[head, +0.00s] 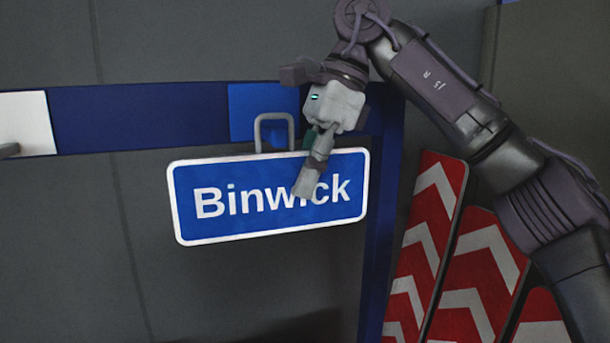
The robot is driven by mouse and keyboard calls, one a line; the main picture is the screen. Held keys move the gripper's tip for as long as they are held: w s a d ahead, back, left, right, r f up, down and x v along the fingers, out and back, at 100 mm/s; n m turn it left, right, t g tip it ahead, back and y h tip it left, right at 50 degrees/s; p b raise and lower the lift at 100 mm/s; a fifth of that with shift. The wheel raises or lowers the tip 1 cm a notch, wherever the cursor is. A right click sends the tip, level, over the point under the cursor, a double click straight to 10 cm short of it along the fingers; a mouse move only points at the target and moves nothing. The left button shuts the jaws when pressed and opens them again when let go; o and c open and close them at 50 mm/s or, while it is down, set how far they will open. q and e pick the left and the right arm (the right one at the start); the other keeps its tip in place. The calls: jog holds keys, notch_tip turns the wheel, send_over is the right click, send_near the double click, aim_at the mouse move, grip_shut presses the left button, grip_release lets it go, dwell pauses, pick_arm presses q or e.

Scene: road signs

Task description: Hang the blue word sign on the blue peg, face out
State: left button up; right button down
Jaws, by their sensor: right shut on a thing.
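The blue word sign (240,222) reads "Binwick" in white letters with a white border, face toward me, slightly tilted with its right end higher. A grey wire loop (259,130) stands up from its top edge. My right gripper (311,180) is shut on the sign's upper edge right of the loop, one finger lying over the front lettering. A brighter blue patch (245,104) on the rail is behind the loop. A blue shape, probably the blue peg (274,141), shows inside the loop; I cannot tell whether the loop is around it. My left gripper is out of view.
A blue post (380,235) and red-and-white chevron boards (428,240) stand at right, near my arm.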

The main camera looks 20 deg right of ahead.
jog(key=shift+f+b, duration=0.55)
jog(key=shift+f, duration=0.25)
jog(key=c, duration=1.1)
grip_release()
jog(key=shift+o, duration=0.2)
jog(key=v, duration=0.7)
jog(key=shift+s, duration=0.1)
jog(key=shift+d+r, duration=0.1)
jog(key=shift+r, duration=0.15)
